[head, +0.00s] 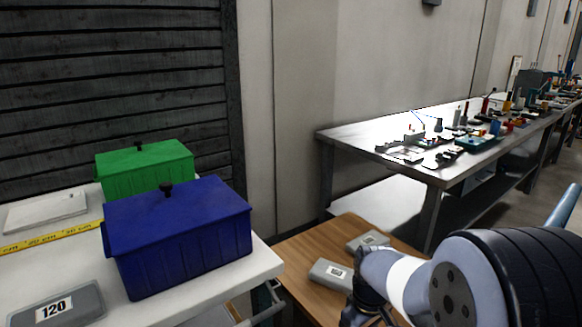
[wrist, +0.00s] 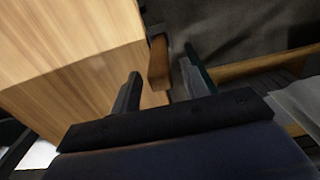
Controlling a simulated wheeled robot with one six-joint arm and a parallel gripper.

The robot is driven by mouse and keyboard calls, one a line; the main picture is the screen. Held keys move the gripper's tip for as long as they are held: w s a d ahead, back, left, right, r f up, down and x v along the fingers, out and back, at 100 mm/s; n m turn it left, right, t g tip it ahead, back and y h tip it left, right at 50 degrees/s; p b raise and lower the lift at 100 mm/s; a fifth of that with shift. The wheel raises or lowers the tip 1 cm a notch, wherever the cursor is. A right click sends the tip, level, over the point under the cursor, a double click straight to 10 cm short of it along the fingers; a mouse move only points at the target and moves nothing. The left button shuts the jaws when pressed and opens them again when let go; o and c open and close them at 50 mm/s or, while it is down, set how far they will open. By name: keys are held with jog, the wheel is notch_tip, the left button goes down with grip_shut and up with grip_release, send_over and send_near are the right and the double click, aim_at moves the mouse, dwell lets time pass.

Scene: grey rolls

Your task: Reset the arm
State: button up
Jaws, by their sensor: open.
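My gripper (head: 366,312) is at the lower right in the head view, low beside the wooden table (head: 300,246); its lower part is cut off by the frame. In the wrist view my gripper (wrist: 160,74) has its two fingers apart. A brown wooden piece (wrist: 158,62) shows between and beyond the fingers; I cannot tell how far off it is. No held object shows. Two grey labelled pieces lie on the wooden table: one in front (head: 331,274), close to the left of my arm, and one behind (head: 367,241).
A white table (head: 205,290) at left bears a blue lidded box (head: 180,240), a green lidded box (head: 145,170), a yellow measuring strip (head: 50,237) and a grey piece marked 120 (head: 57,306). A long workbench (head: 345,133) with many tools stands along the wall at right.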

notch_tip(320, 180, up, 8)
jog(key=shift+f+p, duration=0.2)
jog(key=shift+p, duration=1)
notch_tip(320, 180, down, 13)
jog(key=b, duration=0.5)
notch_tip(320, 180, up, 12)
jog(key=p, duration=0.5)
jog(key=w+r+m+p, duration=0.4)
jog(key=w+m+p, duration=0.1)
jog(key=p, duration=1.4)
jog(key=shift+r+m, duration=0.25)
jog(key=shift+m, duration=0.45)
jog(key=shift+r+m+p, duration=0.1)
jog(key=shift+m+p, duration=0.3)
jog(key=shift+p, duration=0.7)
